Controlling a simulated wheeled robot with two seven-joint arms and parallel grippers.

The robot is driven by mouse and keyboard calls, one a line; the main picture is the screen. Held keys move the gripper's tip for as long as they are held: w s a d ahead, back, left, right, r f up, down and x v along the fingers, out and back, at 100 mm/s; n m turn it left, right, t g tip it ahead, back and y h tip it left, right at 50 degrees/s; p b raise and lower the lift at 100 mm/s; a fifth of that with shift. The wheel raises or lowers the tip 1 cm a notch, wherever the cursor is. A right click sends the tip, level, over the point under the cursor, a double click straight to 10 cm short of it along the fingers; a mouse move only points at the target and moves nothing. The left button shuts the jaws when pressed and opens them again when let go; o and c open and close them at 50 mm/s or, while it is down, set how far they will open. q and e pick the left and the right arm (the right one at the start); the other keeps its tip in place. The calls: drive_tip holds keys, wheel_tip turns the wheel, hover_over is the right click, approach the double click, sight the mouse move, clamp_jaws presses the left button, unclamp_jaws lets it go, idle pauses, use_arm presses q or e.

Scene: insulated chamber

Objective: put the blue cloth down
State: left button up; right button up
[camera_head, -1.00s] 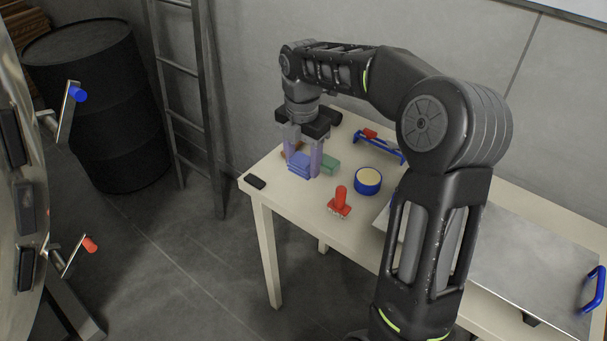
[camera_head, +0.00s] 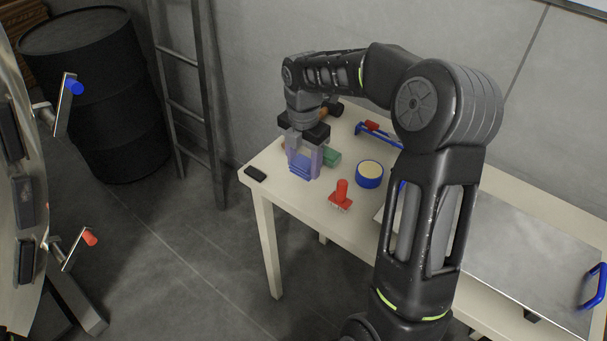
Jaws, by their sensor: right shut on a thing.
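The blue cloth (camera_head: 301,169) is a small folded stack at the left end of the pale table (camera_head: 262,180). My right gripper (camera_head: 304,164) points down over it, with one finger at each side, and is shut on it. The cloth is at or just above the table top; I cannot tell whether it touches. Part of it is hidden by the fingers. My left gripper is not in view.
A green block-like thing (camera_head: 331,158) lies right behind the cloth. A metal plate (camera_head: 520,250) covers the table's right part.

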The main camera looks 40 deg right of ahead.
sight(304, 185)
wheel_tip(304, 185, down, 4)
drive_tip(key=shift+r+p, duration=0.1)
drive_tip(key=shift+p, duration=0.45)
drive_tip(key=shift+f, duration=0.35)
drive_tip(key=shift+f, duration=0.15)
drive_tip(key=o, duration=1.2)
